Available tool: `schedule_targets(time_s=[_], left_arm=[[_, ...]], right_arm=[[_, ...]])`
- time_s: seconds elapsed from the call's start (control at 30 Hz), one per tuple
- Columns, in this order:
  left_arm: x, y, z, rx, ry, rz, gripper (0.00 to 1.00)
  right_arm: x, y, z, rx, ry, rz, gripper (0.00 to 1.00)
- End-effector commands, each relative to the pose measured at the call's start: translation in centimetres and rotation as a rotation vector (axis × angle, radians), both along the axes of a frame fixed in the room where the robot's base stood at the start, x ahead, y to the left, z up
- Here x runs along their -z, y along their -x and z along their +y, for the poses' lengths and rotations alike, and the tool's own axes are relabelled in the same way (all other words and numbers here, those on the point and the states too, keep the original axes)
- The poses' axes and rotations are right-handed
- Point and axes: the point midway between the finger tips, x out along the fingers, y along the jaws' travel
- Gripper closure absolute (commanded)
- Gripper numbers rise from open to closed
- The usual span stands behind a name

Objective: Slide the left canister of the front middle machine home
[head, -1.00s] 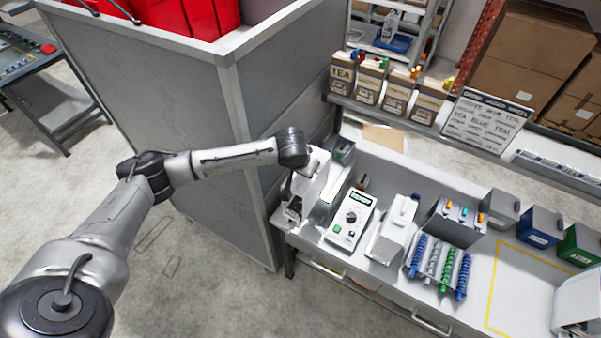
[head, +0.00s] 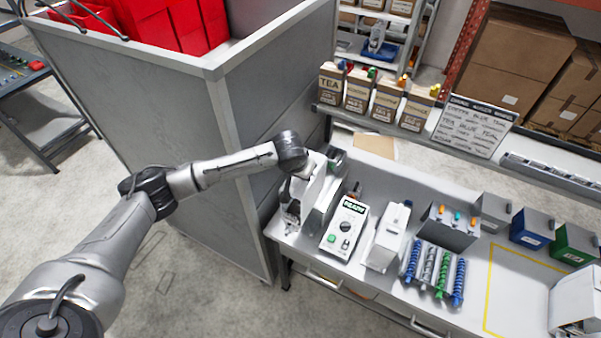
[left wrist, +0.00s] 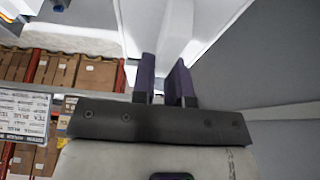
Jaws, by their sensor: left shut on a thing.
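A white machine (head: 293,212) stands at the left end of the bench, beside the grey partition. My left gripper (left wrist: 163,80) is at its upper back, partly hidden behind my own wrist in the head view. In the left wrist view its two dark purple fingers are shut on a narrow pale piece (left wrist: 172,35), which I take for the canister. Most of that piece is hidden or out of frame, and I cannot tell how far in it sits. A canister with a dark top (head: 336,157) stands just right of the gripper. My right gripper is not in view.
A white control box (head: 344,227) and another white unit (head: 386,240) stand right of the machine. Coloured augers lie further right, near grey, blue (head: 533,229) and green (head: 577,242) bins. The tall grey partition (head: 245,130) is close on the left. A yellow-outlined area is clear.

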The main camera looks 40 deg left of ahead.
Motion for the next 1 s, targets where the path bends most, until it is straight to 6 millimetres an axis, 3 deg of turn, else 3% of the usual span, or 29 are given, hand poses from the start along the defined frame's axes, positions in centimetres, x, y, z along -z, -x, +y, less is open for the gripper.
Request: schedule_targets(time_s=[1.0], left_arm=[[0.3, -6.4, 1.6, -0.001, 0.002, -0.005, 1.0]], right_arm=[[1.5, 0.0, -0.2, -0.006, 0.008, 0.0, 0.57]])
